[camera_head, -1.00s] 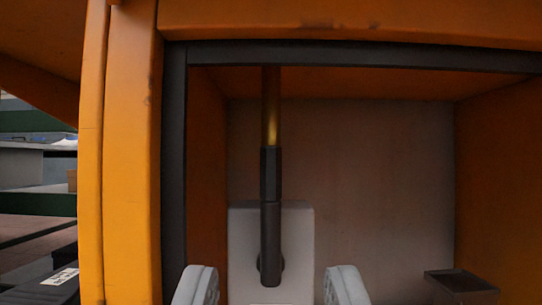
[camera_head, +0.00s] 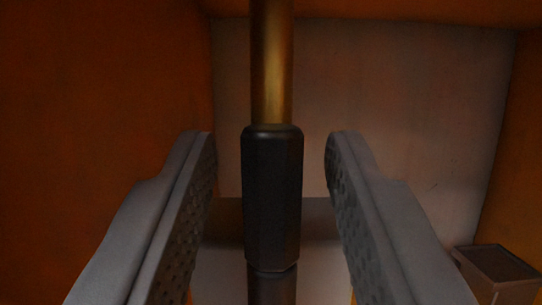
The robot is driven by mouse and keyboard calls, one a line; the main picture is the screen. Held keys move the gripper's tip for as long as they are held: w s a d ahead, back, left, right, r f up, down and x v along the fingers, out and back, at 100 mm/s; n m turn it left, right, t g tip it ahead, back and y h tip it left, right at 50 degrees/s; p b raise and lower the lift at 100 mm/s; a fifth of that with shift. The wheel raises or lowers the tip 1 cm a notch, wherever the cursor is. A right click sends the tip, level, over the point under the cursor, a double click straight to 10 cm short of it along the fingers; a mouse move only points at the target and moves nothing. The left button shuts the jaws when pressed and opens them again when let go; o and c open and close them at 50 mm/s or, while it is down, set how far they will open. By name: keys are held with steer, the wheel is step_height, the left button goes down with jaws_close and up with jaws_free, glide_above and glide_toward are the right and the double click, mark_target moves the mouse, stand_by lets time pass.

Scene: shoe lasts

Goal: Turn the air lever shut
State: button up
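The lever (camera_head: 272,195) stands upright in the middle of the view, with a black faceted grip and a brass-coloured rod (camera_head: 271,70) above it. A narrower black part continues below the grip and runs out of the bottom of the picture. My gripper (camera_head: 271,150) is open, one finger to the left of the black grip and one to the right. A gap shows on both sides, so neither finger appears to touch it. The lever's lower end is out of view.
I look into an orange box-like recess with a left side wall (camera_head: 100,90) and a pale back wall (camera_head: 420,110). A small dark tray-like box (camera_head: 497,262) sits at the lower right. A grey block (camera_head: 225,265) is partly hidden behind the lever and fingers.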

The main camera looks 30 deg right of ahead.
jaws_close()
steer(key=s+d+f+m+g+h, duration=0.1)
steer(key=s+d+f+m+g, duration=0.1)
steer(key=m, duration=0.9)
steer(key=s+d+f+m+g+h, duration=0.1)
steer(key=d+f+m+g, duration=0.2)
steer(key=m+g, duration=0.4)
steer(key=shift+s+d+f+m, duration=0.3)
steer(key=shift+f+m, duration=0.55)
steer(key=shift+m, duration=1.35)
steer(key=shift+s+f, duration=0.1)
jaws_free()
